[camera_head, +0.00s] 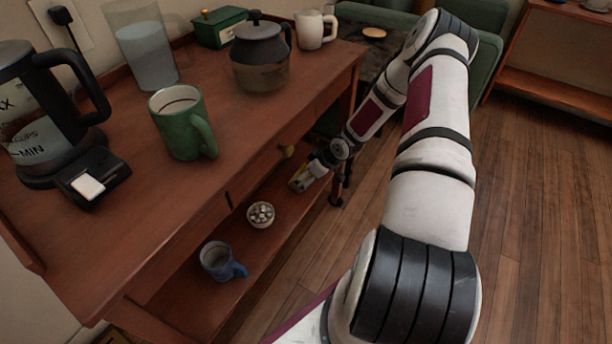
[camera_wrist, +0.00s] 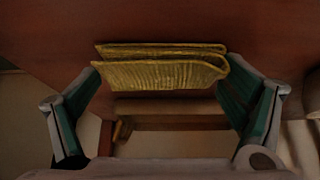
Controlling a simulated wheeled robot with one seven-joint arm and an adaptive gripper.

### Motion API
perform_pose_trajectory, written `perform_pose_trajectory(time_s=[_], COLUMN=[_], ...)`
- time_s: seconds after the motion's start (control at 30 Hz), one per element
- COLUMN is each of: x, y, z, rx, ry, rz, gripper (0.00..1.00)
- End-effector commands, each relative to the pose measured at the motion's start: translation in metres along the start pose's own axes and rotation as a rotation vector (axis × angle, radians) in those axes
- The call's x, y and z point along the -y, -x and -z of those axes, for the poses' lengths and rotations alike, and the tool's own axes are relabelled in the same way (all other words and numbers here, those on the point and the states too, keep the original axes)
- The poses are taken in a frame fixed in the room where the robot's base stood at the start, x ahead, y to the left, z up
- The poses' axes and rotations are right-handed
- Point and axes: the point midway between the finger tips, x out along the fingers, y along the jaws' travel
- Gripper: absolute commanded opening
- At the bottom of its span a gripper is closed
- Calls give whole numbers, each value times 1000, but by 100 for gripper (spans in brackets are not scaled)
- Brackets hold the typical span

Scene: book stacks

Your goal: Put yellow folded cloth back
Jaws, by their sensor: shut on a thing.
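The yellow folded cloth (camera_wrist: 165,72) is between the fingers of my gripper (camera_wrist: 163,75) in the wrist view, with its folded layers facing the camera. The fingers press on its left and right ends. In the head view my gripper (camera_head: 299,180) is at the right part of the lower shelf (camera_head: 215,290) of the wooden console, below the tabletop. A small bit of yellow shows at its tip there; most of the cloth is hidden. I cannot tell whether the cloth touches the shelf.
On the lower shelf, a bowl of pale lumps (camera_head: 261,214) and a blue mug (camera_head: 221,262) stand left of my gripper. The tabletop (camera_head: 110,235) above holds a green mug (camera_head: 183,122), a dark pot (camera_head: 260,55) and a kettle (camera_head: 40,110). Wooden floor (camera_head: 535,230) is clear at right.

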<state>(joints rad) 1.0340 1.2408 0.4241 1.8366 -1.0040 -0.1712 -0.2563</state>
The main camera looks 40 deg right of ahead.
Motion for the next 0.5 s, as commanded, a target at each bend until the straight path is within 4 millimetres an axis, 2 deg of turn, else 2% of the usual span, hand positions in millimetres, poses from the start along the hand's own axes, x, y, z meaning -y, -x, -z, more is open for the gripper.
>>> perform_pose_trajectory(time_s=[0.1,0.13,0.17,0.5], x=[0,0,0,0], y=[-3,-3,-2,-2], z=[-2,-2,-2,-1], rx=[0,0,0,0], ry=[0,0,0,0], rz=[0,0,0,0], gripper=[56,95,100,100])
